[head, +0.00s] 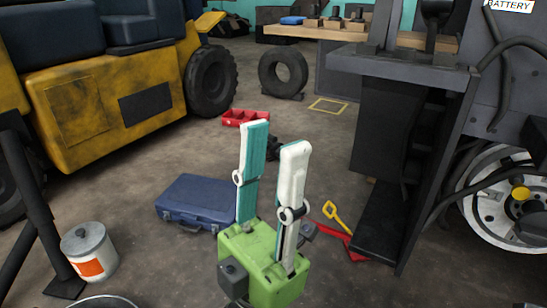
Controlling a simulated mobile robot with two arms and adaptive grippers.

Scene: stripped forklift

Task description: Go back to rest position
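My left gripper (275,140) stands in the lower middle of the head view. It has a green body and two long fingers, one mostly teal and one mostly white, pointing up and away. My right gripper is not in view. The task names no object to handle.
A blue toolbox (198,203) lies left of the gripper. A white bucket (92,255) stands at lower left. A yellow forklift body (95,105) is behind left. A dark metal frame (390,140) stands right.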

